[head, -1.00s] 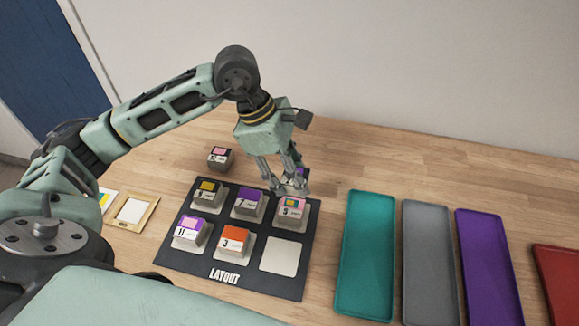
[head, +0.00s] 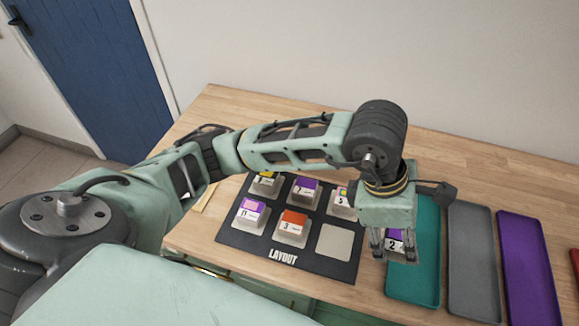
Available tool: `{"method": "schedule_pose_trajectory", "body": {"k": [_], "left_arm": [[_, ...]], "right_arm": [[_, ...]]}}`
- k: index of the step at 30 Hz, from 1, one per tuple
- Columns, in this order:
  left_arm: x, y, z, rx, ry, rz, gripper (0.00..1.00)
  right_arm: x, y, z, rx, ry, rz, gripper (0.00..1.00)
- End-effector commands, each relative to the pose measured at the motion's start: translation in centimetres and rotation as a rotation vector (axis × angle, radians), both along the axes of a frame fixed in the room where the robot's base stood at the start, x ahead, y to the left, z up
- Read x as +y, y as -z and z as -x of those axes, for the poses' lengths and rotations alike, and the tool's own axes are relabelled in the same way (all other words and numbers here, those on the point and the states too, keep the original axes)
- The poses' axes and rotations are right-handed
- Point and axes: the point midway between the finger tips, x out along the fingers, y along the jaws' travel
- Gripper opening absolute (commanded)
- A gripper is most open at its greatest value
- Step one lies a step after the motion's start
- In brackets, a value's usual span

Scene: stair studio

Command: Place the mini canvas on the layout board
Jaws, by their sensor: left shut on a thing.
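My left gripper (head: 393,250) is shut on a small mini canvas block (head: 396,242) with a purple face and a label reading 2. It holds the block right of the layout board, in front of the teal tray's left side in the picture; its height is hard to tell. The black layout board (head: 312,264) lies on the wooden table. Its pale front-right square (head: 335,241) is empty. An orange block (head: 292,225), a purple-pink block (head: 251,212) and several others sit on the other squares. My arm partly hides the back row. My right gripper is not in view.
A teal tray (head: 413,294), a grey tray (head: 473,262) and a purple tray (head: 530,268) lie side by side at the right, with a red edge beyond. Cabinet fronts show below the table's front edge. A blue door (head: 95,75) stands at the back left.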

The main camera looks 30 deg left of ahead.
Motion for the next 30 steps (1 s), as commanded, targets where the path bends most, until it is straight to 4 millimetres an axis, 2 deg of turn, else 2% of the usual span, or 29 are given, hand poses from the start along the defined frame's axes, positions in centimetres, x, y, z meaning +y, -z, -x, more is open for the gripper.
{"method": "schedule_pose_trajectory", "body": {"k": [2,4,10,15,18,23,30], "left_arm": [[0.1,0.1,0.1,-0.001,-0.004,-0.001,0.19],[1.0,0.6,0.1,0.001,-0.009,-0.003,0.19],[5.7,3.2,0.0,0.005,-0.012,-0.006,0.19],[9.2,5.4,-0.1,0.003,-0.009,-0.005,0.19],[10.4,6.3,-0.2,0.002,-0.005,-0.003,0.19],[11.2,7.1,-0.2,-0.001,-0.004,0.0,0.19],[11.1,10.2,-0.2,0.001,-0.003,0.0,0.19]], "right_arm": [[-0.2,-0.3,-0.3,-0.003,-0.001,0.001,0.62],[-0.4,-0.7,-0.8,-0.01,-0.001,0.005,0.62],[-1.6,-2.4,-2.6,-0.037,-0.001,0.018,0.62],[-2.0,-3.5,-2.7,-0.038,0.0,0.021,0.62],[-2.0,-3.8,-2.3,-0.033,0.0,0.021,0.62],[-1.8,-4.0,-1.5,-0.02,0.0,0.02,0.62],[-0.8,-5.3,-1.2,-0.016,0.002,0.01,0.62]]}}
